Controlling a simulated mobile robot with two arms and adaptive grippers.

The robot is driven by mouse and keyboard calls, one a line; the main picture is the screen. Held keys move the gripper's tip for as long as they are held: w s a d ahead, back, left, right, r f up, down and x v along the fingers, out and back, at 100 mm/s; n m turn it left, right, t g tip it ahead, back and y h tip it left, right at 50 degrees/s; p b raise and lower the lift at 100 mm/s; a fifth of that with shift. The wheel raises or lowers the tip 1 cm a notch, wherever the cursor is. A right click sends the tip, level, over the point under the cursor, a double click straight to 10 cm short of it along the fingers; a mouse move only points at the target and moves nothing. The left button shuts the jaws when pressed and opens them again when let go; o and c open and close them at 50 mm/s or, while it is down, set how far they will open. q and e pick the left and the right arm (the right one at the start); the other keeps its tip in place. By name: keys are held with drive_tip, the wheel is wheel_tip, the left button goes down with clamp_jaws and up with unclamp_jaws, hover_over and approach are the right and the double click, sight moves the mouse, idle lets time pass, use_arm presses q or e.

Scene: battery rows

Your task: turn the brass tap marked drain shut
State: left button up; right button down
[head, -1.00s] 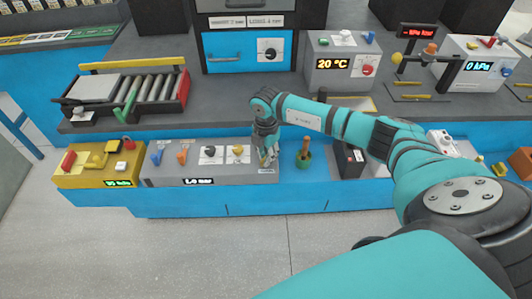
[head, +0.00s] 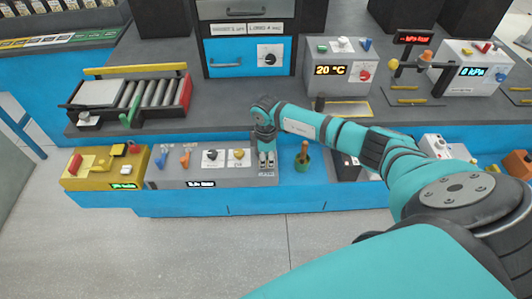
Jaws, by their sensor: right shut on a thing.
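My right gripper (head: 266,160) points down over the right end of the grey panel (head: 222,179) on the front ledge. It is shut at the spot of the brass tap, just behind a small pale label too small to read. The tap is hidden by the fingers, so its angle cannot be told. My left gripper is out of view.
Left of the gripper on the panel are a yellow knob (head: 239,154), a black knob (head: 211,155) and orange and blue levers. A green pot with a brown handle (head: 303,157) stands close to the right. A yellow control box (head: 105,168) is at the left.

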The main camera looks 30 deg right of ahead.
drive_tip(key=shift+w+r+m, duration=0.1)
drive_tip(key=shift+m, duration=0.3)
drive_tip(key=c, duration=1.4)
unclamp_jaws()
drive_tip(key=shift+o, duration=0.4)
